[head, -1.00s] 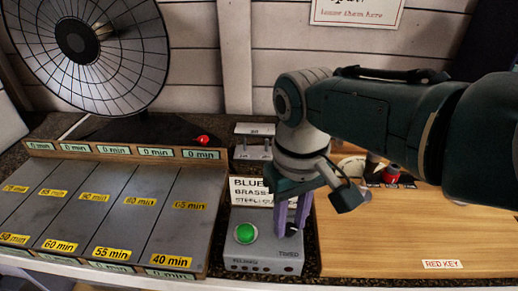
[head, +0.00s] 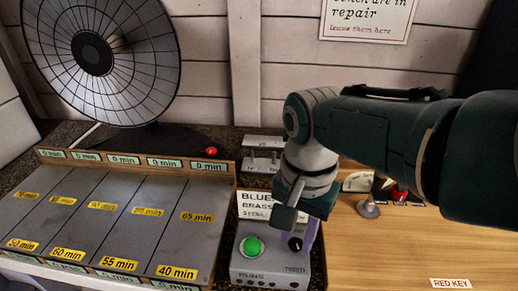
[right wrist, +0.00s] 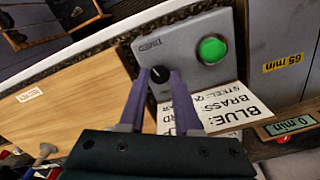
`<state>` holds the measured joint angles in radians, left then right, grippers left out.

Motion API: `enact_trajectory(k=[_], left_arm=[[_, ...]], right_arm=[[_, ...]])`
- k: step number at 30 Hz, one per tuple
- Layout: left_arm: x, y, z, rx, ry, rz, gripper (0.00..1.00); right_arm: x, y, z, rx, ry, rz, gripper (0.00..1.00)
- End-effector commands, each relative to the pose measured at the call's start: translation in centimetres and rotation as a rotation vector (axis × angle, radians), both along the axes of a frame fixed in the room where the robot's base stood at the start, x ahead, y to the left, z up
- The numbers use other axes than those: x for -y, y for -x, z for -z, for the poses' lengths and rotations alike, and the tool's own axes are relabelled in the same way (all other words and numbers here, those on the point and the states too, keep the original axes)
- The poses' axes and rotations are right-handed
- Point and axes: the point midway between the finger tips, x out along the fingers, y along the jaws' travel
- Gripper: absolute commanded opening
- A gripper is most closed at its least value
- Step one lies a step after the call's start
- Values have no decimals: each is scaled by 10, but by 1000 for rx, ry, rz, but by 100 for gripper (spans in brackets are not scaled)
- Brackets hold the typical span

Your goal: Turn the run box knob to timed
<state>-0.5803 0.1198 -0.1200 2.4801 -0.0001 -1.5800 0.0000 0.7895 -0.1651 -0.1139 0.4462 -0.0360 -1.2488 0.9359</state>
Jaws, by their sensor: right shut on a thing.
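The run box (head: 262,268) is a grey box with a green button (head: 252,247) and a small black knob (head: 295,243) on its top. A TIMED label (head: 295,269) is printed on the box near the knob. My right gripper (right wrist: 160,80) points down at the box, its purple fingers on either side of the knob (right wrist: 160,74) and shut on it. In the head view, the wrist and a finger partly cover the knob's surroundings. A pale mark shows on the knob, but its exact setting is hard to read. My left gripper is not in view.
A sloped tray (head: 120,225) with minute labels is left of the box. A white sign (head: 258,205) stands directly behind the box. A wooden board (head: 400,250) lies to the right. A large gridded dish (head: 130,60) and a red knob (head: 210,151) are behind.

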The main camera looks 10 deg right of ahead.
Motion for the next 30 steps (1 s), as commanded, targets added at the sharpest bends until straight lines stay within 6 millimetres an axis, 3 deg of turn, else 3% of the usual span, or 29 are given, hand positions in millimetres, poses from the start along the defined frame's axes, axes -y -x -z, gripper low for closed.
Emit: enact_trajectory(k=[13,30], left_arm=[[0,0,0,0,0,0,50],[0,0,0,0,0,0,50]], right_arm=[[-1,0,-1,1,-1,285,0],[0,0,-1,1,-1,355,0]])
